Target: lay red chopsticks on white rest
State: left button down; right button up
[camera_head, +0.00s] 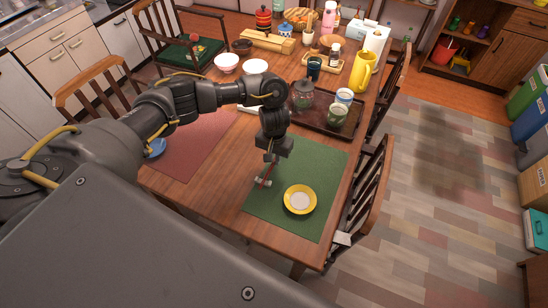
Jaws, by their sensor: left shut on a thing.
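My left gripper (269,171) points down over the green placemat (312,164) on the wooden table. It is shut on the red chopsticks (266,178), which show as a thin red line slanting beneath it. A small white rest (262,182) lies at the mat's left side, by the lower end of the chopsticks. I cannot tell whether the chopsticks touch it. My right gripper is not in view.
A yellow plate (300,199) lies on the mat, right of my gripper. Behind stand a brown tray (316,122) with cups and a glass jar, and a yellow pitcher (363,70). A red placemat (205,146) lies left. Chairs edge the table.

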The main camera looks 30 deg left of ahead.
pick_arm(q)
jog(key=shift+f, duration=0.1)
jog(key=shift+f, duration=0.5)
jog(key=c, duration=1.4)
grip_release()
jog(key=shift+w+r, duration=0.1)
jog(key=shift+r, duration=0.4)
notch_tip(320, 180, up, 12)
jog(key=p, duration=0.3)
jog(key=shift+p, duration=0.35)
